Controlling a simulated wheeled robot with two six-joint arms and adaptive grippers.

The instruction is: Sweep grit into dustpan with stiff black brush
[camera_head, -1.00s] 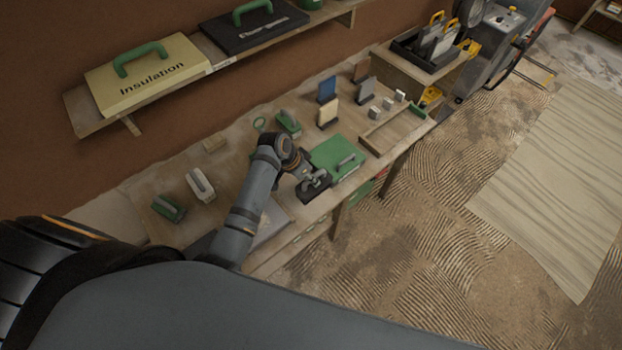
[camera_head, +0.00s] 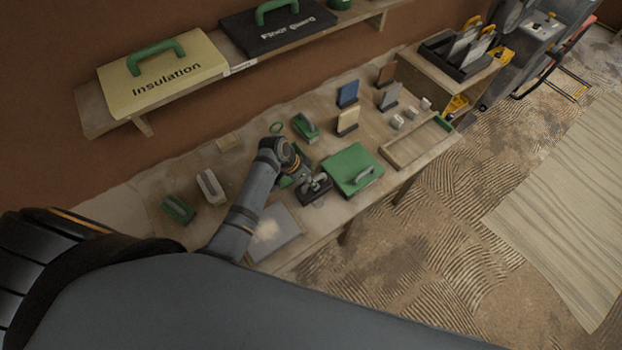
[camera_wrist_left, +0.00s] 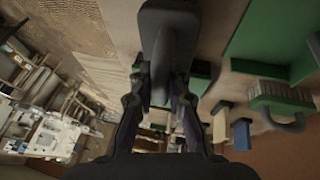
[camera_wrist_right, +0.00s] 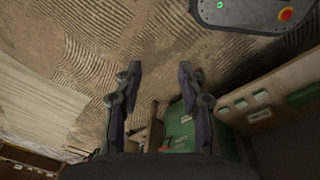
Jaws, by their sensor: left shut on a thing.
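My left gripper (camera_head: 303,180) is shut on a black block-shaped brush (camera_head: 315,194) with a grey handle, over the workbench. In the left wrist view the gripper (camera_wrist_left: 162,80) has the dark brush (camera_wrist_left: 170,30) between its fingers. I cannot tell if the brush touches the bench. A pale patch that looks like grit (camera_head: 267,231) lies on a grey board (camera_head: 285,243), left of the brush. My right gripper (camera_wrist_right: 158,80) is open and empty over the floor.
Green-and-grey hand tools (camera_head: 178,209) stand at the bench's left. Blue (camera_head: 347,93) and cream (camera_head: 347,121) upright blocks and a wooden tray (camera_head: 409,153) lie farther right. A shelf (camera_head: 113,118) with cases hangs above the bench's back.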

